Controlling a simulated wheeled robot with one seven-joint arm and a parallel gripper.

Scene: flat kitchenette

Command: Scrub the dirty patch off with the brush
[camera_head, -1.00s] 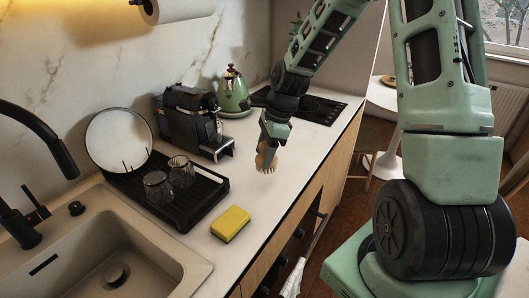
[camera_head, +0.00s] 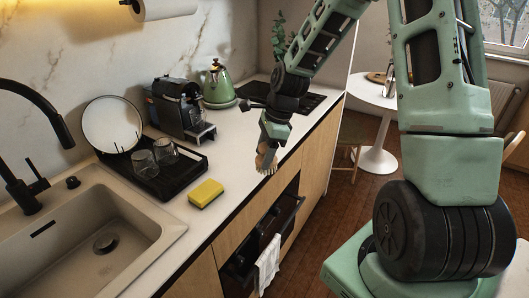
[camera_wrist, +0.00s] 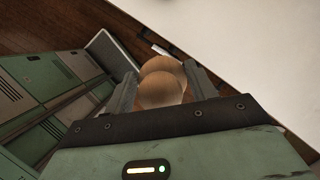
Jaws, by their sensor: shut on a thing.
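A light wooden brush (camera_head: 264,160) with bristles facing down hangs in my gripper (camera_head: 268,146) in the head view. In the wrist view the rounded wooden top of the brush (camera_wrist: 162,88) sits between the two fingers of my gripper (camera_wrist: 161,82), which are shut on it. The brush is by the front edge of the white countertop (camera_head: 232,150), right of the sponge. I cannot tell whether the bristles touch the counter. I see no dirty patch in either view.
A yellow sponge (camera_head: 206,193) lies near the sink (camera_head: 160,245). A black drying rack (camera_head: 180,178) holds two glasses. A coffee machine (camera_head: 176,112) and green kettle (camera_head: 217,84) stand behind, near a black hob (camera_head: 290,98). A towel (camera_head: 268,265) hangs at the oven.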

